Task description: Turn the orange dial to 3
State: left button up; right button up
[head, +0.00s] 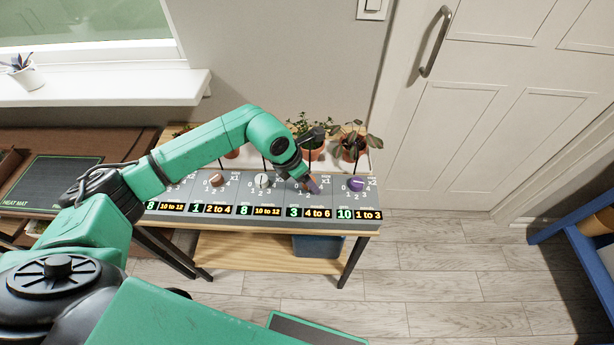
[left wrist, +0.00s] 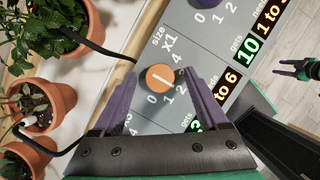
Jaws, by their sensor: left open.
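The orange dial (left wrist: 159,78) shows in the left wrist view on the grey panel (left wrist: 120,82). A pale pointer line crosses its face; I cannot tell surely which number it marks. Numbers are printed around it, some hidden by a finger. My left gripper (left wrist: 160,74) is open, its purple fingers on either side of the dial; contact cannot be told. In the head view my left gripper (head: 313,184) covers the orange dial. The display (head: 307,212) below it reads 3 and 4 to 6. My right gripper (left wrist: 288,68) is small at the right edge of the wrist view, its jaws unclear.
A purple dial (head: 356,184) is to the right; a white dial (head: 262,181) and a brown dial (head: 217,180) are to the left. Potted plants (head: 352,146) stand close behind the panel, with dark tubes arching to it. A blue bin (head: 318,246) sits on the lower shelf.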

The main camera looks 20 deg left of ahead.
pick_arm(q)
grip_shut()
jog(key=shift+n, duration=0.5)
jog(key=n+y+b, duration=0.1)
jog(key=n, duration=0.1)
jog(key=shift+d+n+t, duration=0.15)
jog(key=shift+n+t, duration=0.15)
jog(key=shift+t, duration=0.1)
jog(key=shift+r+n+y+b, duration=0.1)
jog(key=shift+n+y+b, duration=0.4)
jog(key=shift+n, duration=0.6)
jog(key=shift+n+y+b, duration=0.3)
jog(key=shift+n+b, duration=0.35)
jog(key=shift+n, duration=0.45)
grip_release()
